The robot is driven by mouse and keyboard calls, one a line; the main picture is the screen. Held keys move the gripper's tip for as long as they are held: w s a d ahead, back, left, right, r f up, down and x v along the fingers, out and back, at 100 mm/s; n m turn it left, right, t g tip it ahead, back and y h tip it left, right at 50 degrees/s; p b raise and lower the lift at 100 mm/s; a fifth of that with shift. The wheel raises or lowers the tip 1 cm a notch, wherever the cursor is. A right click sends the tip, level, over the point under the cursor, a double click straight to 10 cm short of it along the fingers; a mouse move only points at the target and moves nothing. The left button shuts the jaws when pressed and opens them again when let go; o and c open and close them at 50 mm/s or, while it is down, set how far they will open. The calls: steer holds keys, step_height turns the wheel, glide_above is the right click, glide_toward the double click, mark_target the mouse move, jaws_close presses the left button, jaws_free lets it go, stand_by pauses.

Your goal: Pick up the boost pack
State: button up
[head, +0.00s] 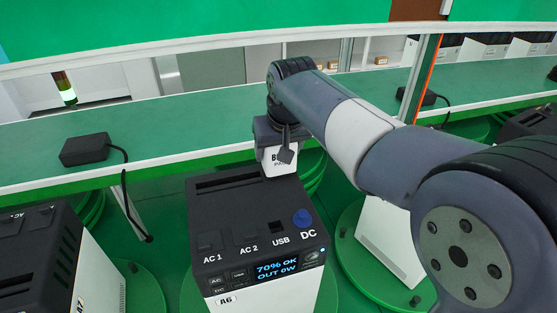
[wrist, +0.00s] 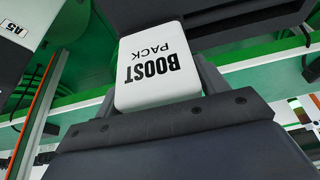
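The boost pack (head: 279,162) is a small white block with black lettering. In the head view it shows at the back right corner of the black and white power station A6 (head: 262,213). I cannot tell whether it touches the station. In the wrist view the boost pack (wrist: 157,68) fills the space between the two fingers, lettering facing the camera. My gripper (head: 281,148) points down over it, with a finger close against each side, and looks shut on it. The arm and gripper hide part of the pack in the head view.
A black adapter (head: 85,149) with a cable lies on the green bench (head: 200,112) behind. Other stations stand at left (head: 50,255) and right (head: 383,235), on green turntables. An orange-edged post (head: 420,75) rises behind my arm. Station A6's top slot (head: 232,180) is left of the pack.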

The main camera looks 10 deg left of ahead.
steer(key=c, duration=1.2)
steer(key=shift+r, duration=0.1)
steer(key=shift+c, duration=1)
steer(key=shift+r, duration=0.1)
